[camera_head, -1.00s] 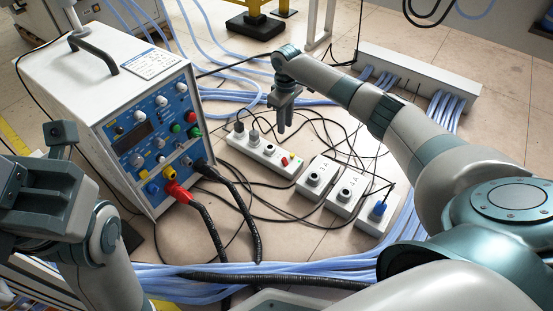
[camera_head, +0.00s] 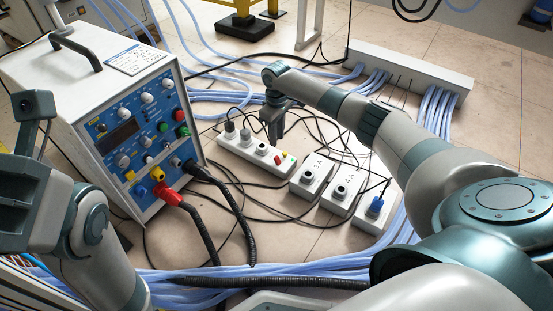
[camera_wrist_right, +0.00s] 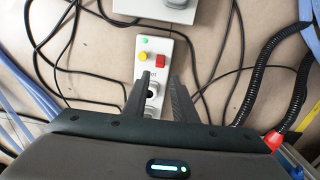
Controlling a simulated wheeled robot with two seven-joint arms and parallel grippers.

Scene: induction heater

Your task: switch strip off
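The white power strip (camera_head: 240,151) lies on the floor right of the heater box, with plugs in its far-left end. Its near-right end carries small red, yellow and green parts. My right gripper (camera_head: 273,138) is above the strip. In the right wrist view its fingers (camera_wrist_right: 160,82) are apart with nothing between them, over a socket just short of the red switch. My left gripper (camera_head: 25,190) is at the left edge; its fingertips are not clear.
The white heater box (camera_head: 95,100) with a blue panel stands at left, thick black cables leaving its front. White socket boxes (camera_head: 347,187) sit right of the strip. Thin black wires and blue hoses (camera_head: 250,272) cross the floor around it.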

